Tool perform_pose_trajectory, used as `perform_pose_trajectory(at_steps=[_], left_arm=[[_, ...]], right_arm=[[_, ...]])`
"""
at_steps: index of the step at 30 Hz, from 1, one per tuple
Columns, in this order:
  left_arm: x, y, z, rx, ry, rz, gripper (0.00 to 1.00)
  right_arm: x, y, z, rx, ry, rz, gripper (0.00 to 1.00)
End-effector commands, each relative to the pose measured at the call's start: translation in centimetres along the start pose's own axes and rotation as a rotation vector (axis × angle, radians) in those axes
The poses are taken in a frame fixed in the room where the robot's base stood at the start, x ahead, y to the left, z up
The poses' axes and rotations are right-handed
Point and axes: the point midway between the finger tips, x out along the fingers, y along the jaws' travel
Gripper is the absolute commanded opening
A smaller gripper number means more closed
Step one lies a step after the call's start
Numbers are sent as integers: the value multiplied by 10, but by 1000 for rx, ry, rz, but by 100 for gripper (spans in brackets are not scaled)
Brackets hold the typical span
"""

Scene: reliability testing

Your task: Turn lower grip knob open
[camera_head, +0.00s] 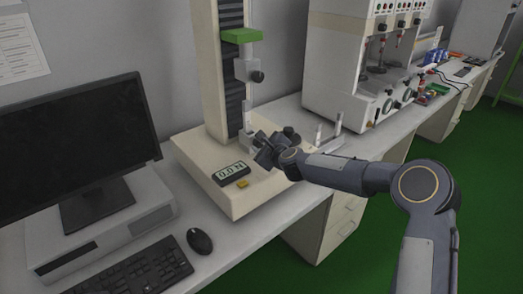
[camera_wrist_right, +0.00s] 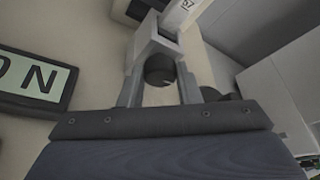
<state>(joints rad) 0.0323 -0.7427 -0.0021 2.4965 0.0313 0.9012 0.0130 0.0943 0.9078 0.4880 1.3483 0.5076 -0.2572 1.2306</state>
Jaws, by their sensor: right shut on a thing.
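The testing machine (camera_head: 207,75) stands in the middle, with a dark upper knob (camera_head: 257,76) on its upper grip. My right gripper (camera_head: 258,140) is low at the machine's column, by the lower grip. In the right wrist view, the dark round lower grip knob (camera_wrist_right: 160,70) sits between the two grey fingers of my right gripper (camera_wrist_right: 160,82), which is shut on it. The light grey lower grip (camera_wrist_right: 153,43) is just beyond the knob. In the head view my gripper largely hides this knob. My left gripper is not in view.
A display reading 0.0 N (camera_head: 230,173) and a small yellow block (camera_head: 243,184) are on the machine's base. A monitor (camera_head: 75,145), keyboard (camera_head: 135,275) and mouse (camera_head: 199,241) are at left. Another dark round part (camera_wrist_right: 211,93) is right of my fingers. White equipment (camera_head: 335,65) stands behind.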

Motion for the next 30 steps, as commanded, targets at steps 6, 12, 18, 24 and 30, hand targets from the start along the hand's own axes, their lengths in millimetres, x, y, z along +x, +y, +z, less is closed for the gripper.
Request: perform_pose_trajectory(at_steps=[6, 12, 18, 24, 30], left_arm=[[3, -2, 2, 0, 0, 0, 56], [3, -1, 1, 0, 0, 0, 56], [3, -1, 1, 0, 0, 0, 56], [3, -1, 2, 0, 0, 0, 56], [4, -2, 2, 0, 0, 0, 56]], right_arm=[[0, 1, 0, -23, 0, -8, 8], [0, 0, 0, -23, 0, -8, 8], [0, 0, 0, -23, 0, -8, 42], [0, 0, 0, -22, 0, -8, 52], [-3, 0, 0, -22, 0, -9, 52]])
